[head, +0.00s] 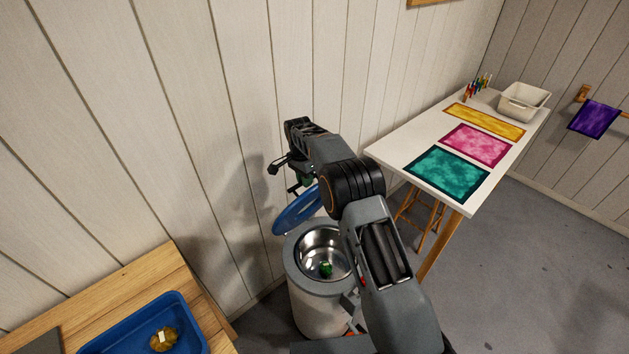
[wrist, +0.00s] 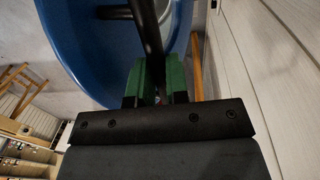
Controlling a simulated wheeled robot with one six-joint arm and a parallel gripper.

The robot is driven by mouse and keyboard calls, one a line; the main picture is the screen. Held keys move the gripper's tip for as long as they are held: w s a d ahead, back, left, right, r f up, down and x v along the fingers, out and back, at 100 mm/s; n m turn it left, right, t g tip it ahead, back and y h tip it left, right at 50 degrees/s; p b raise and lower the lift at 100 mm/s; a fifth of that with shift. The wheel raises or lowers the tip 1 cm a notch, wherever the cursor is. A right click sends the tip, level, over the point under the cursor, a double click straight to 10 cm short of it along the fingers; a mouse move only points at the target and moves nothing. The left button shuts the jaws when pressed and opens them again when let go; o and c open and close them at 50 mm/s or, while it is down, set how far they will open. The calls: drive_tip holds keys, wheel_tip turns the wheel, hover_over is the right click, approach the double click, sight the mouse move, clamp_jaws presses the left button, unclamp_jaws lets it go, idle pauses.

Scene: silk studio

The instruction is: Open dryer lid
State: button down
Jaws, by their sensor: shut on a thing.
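The dryer (head: 310,290) is a pale round drum with a grey rim and a shiny metal inside. Its blue lid (head: 292,215) is raised and tilted up at the wall side, so the drum's mouth shows open. The lid's blue face fills the top of the wrist view (wrist: 75,45), with a black bar handle (wrist: 148,35) across it. My gripper (wrist: 162,85) has its green fingers shut on that handle. In the head view, my gripper (head: 301,184) is at the lid's upper edge, partly hidden by my arm.
A small green item (head: 326,268) lies inside the drum. A wooden table (head: 140,280) with a blue tray (head: 187,318) stands at the left. A white table (head: 400,150) with coloured cloths stands at the right. The plank wall is close behind the lid.

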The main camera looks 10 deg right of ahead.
drive_tip(key=shift+w+a+f+p, duration=0.35)
drive_tip(key=shift+w+a+p, duration=0.35)
drive_tip(key=shift+w+a, duration=0.1)
drive_tip(key=shift+d, duration=0.1)
drive_tip(key=c, duration=1.3)
unclamp_jaws()
drive_tip(key=shift+w+f, duration=0.1)
drive_tip(key=shift+w, duration=0.15)
drive_tip(key=shift+o, duration=1)
drive_tip(key=shift+r, duration=0.25)
wheel_tip(320, 180, up, 12)
drive_tip(key=w+a+p, duration=0.1)
drive_tip(key=p, duration=0.4)
drive_tip(key=shift+f, duration=0.1)
